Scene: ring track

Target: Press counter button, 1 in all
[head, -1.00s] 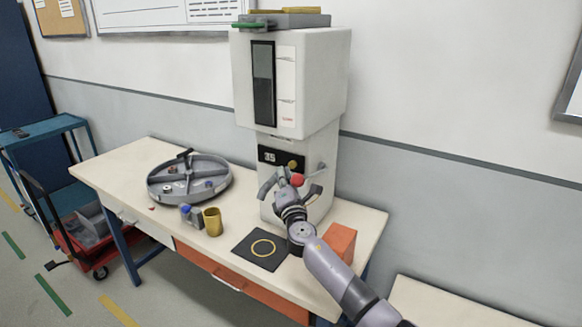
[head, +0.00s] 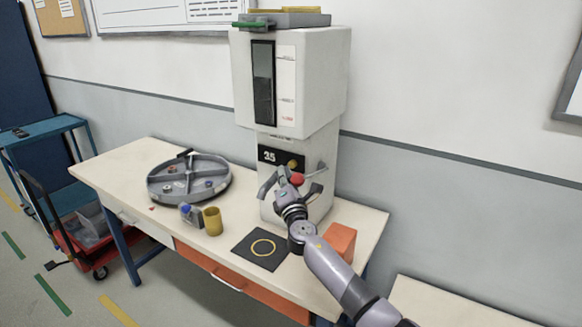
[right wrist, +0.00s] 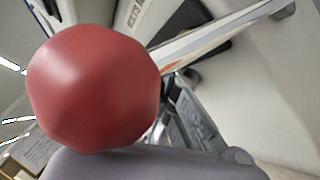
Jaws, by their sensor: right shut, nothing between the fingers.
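The white dispenser machine (head: 304,85) stands on the bench against the wall. Its black counter panel (head: 262,165) reads 35. A round yellow button (head: 292,164) sits at the right part of this panel. My right gripper (head: 282,172) is shut and empty just in front of the panel, close below the button; I cannot tell if it touches. A red ball knob (head: 297,180) shows right beside the gripper and fills the left of the right wrist view (right wrist: 92,82). The wrist view does not show the button. My left gripper is not in view.
A round grey divided tray (head: 160,193) with small parts lies on the bench (head: 120,168). A yellow cup (head: 212,222), a small grey and blue item (head: 190,214) and a black mat with a yellow ring (head: 245,248) lie in front. An orange block (head: 341,239) stands near my right forearm.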

